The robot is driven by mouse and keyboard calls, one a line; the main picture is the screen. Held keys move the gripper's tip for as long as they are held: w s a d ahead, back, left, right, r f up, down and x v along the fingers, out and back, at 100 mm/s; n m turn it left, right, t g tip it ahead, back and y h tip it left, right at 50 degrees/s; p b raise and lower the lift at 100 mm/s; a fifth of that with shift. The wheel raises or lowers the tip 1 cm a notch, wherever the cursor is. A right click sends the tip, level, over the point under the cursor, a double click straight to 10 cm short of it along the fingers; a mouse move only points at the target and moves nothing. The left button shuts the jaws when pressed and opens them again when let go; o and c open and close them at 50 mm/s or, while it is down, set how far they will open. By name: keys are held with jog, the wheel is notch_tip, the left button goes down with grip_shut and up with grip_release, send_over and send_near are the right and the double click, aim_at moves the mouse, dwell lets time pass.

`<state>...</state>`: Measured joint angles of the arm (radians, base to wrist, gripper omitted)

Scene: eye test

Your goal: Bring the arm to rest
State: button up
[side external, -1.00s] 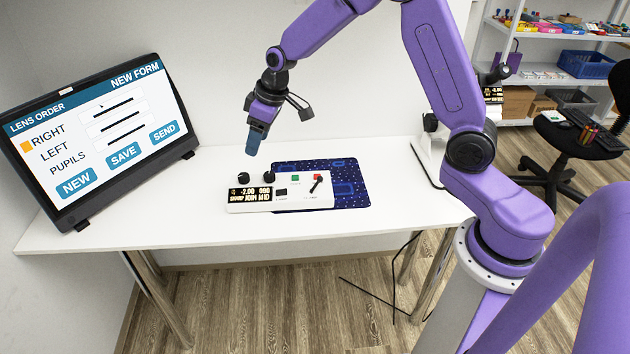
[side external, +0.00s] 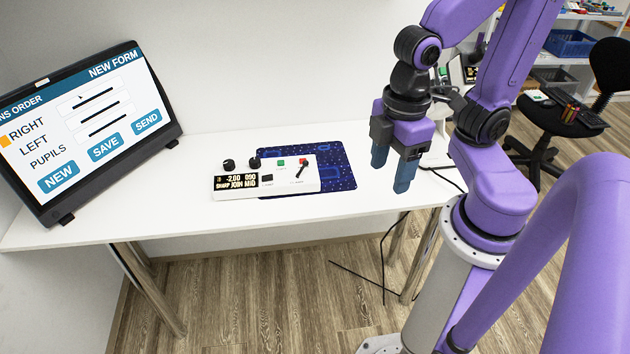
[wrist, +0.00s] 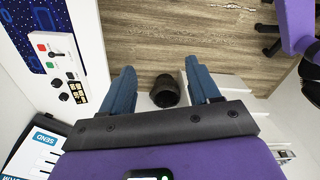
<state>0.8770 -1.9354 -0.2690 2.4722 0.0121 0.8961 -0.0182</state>
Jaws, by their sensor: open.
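My gripper (side external: 391,177) hangs at the right end of the white table, its two blue fingers pointing down. It is open, with nothing between the fingers. It also shows in the wrist view (wrist: 160,68), fingers apart. My arm is folded back close to its base. A white control box (side external: 265,179) with two black knobs, a lit display, a green button and a small lever lies left of my gripper, apart from it, partly on a dark blue patterned mat (side external: 338,172). It is at the upper left in the wrist view (wrist: 62,65).
The white table (side external: 215,235) is bare around the box. A monitor (side external: 100,115) with a lens order form stands at the left. A black chair (side external: 570,120) and shelves with a blue bin (side external: 568,43) are behind at the right. A black cable (side external: 385,265) hangs below the table.

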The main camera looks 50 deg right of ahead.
jog(key=shift+s+d, duration=0.5)
jog(key=shift+s, duration=0.2)
